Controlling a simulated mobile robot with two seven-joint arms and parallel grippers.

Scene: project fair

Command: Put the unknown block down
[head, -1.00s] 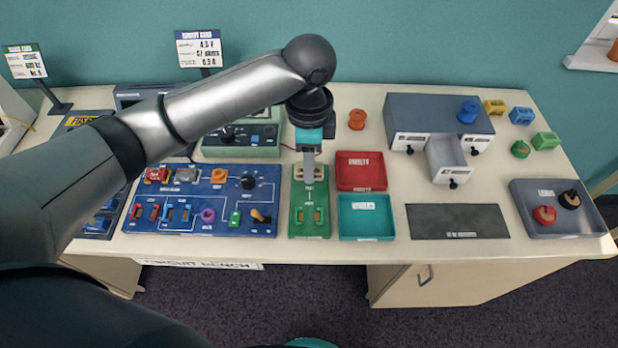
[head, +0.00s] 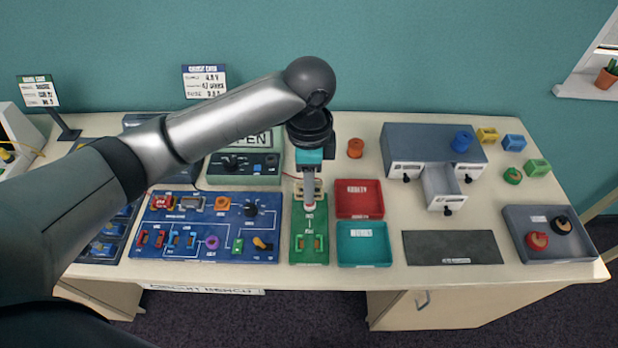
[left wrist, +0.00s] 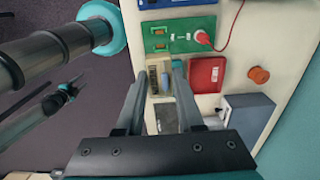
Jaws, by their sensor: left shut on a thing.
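My left gripper (head: 309,200) points down over the green test board (head: 309,251), and its jaws are shut on a small block. In the left wrist view, a grey-and-tan piece (left wrist: 163,80) shows between the fingers, but its outline is unclear. In the head view the fingers hide most of the block, so I cannot tell whether it touches the board. My right gripper (left wrist: 70,86) shows small and dark at the left of the left wrist view, its jaws unclear.
A red tray (head: 359,213) and a teal tray (head: 362,258) lie right of the board. A dark mat (head: 451,260), a drawer cabinet (head: 399,150) with its middle drawer open, and a grey tray (head: 575,256) stand further right. A blue board (head: 180,254) lies left.

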